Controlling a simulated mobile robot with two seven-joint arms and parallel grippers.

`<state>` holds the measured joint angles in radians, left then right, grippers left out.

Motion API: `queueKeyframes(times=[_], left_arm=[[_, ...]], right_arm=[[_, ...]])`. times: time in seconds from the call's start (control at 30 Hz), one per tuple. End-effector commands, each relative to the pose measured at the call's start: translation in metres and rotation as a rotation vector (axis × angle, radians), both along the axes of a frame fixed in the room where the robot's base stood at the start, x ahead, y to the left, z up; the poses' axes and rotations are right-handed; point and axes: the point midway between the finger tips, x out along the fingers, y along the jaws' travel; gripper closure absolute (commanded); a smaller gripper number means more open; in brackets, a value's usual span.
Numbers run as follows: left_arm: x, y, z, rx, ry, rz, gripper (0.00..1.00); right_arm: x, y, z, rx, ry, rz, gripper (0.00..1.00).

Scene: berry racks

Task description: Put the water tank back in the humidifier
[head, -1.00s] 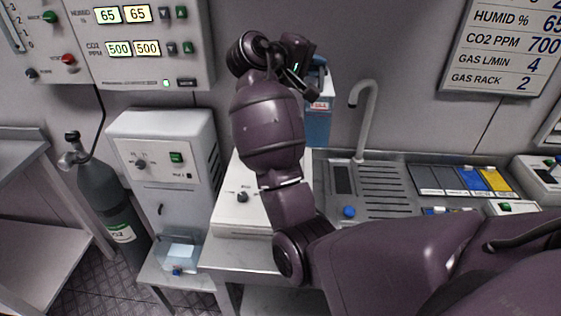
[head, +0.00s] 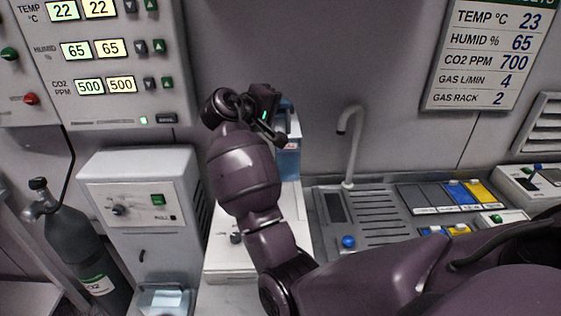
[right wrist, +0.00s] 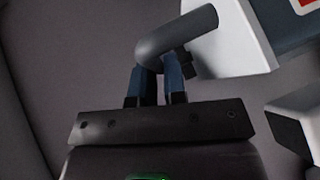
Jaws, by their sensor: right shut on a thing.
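The water tank (head: 288,158) is a translucent blue box with a white upper part, upright at the back, left of the tap. My right gripper (head: 284,112) is at its top. In the right wrist view its blue fingers (right wrist: 160,82) are shut on the tank's round grey handle (right wrist: 185,35), with the white and blue tank body (right wrist: 235,42) beyond. A low white unit with a black knob, seemingly the humidifier (head: 220,262), stands on the bench, largely hidden behind my right arm. I cannot tell whether the tank touches it. My left gripper is not in view.
A steel sink unit with a curved tap (head: 350,145) stands right of the tank. A pale cabinet (head: 140,185) stands left of the humidifier. A gas cylinder (head: 72,240) is at far left. Blue and yellow pads (head: 465,192) lie right of the drainer.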

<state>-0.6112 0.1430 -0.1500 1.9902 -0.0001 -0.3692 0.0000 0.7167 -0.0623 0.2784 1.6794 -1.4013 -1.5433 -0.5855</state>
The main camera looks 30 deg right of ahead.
Motion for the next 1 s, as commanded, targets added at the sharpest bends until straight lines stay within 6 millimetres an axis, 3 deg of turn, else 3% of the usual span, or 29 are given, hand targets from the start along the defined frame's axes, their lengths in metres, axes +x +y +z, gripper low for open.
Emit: queueKeyframes(times=[0.3, 0.67, 1.0], left_arm=[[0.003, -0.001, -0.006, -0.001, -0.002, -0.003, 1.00], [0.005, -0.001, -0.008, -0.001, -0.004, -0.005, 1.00], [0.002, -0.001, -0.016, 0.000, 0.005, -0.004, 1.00]], right_arm=[[0.000, 0.001, -0.058, -0.004, 0.001, 0.002, 1.00], [0.000, 0.001, -0.083, -0.004, -0.003, 0.003, 1.00], [0.000, 0.001, -0.128, -0.004, -0.001, 0.002, 1.00]])
